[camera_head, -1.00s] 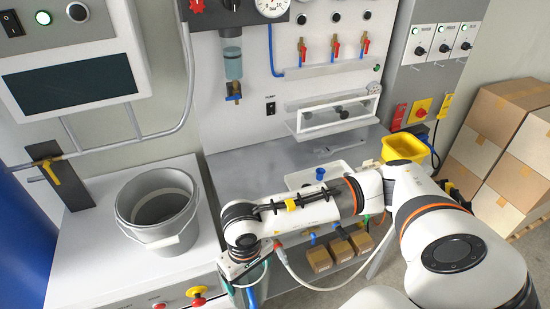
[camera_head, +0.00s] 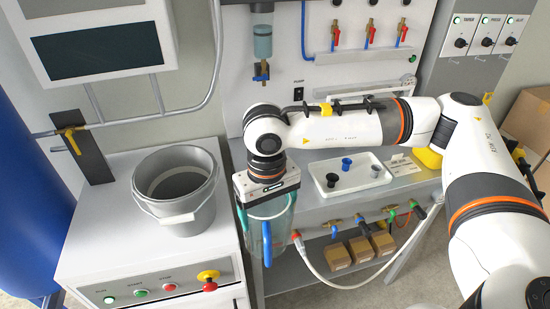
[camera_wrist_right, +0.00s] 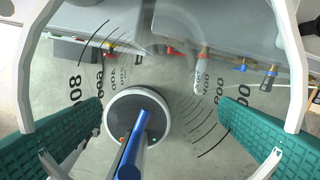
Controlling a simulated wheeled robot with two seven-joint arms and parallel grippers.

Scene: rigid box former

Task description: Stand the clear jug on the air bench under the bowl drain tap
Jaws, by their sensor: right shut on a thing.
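The clear jug (camera_head: 281,228) hangs from my right gripper (camera_head: 266,215), in front of the air bench's front edge, apart from the benchtop. The teal fingers stand on both sides of it, shut on it. In the right wrist view the fingers flank the clear, graduated jug (camera_wrist_right: 195,125). The air bench (camera_head: 310,205) has a grey top. The bowl (camera_head: 263,42) is on the upright panel, with its drain tap (camera_head: 261,72), brass and blue, below it. The tap is behind and above the gripper; my right arm hides some bench under it. My left gripper is out of view.
A white tray (camera_head: 330,190) with small blue and dark cups sits on the bench, right of the gripper. A grey bucket (camera_head: 172,225) stands on the white cabinet at left. Brown boxes (camera_head: 337,256) are on the shelf below. A white hose loops at the front.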

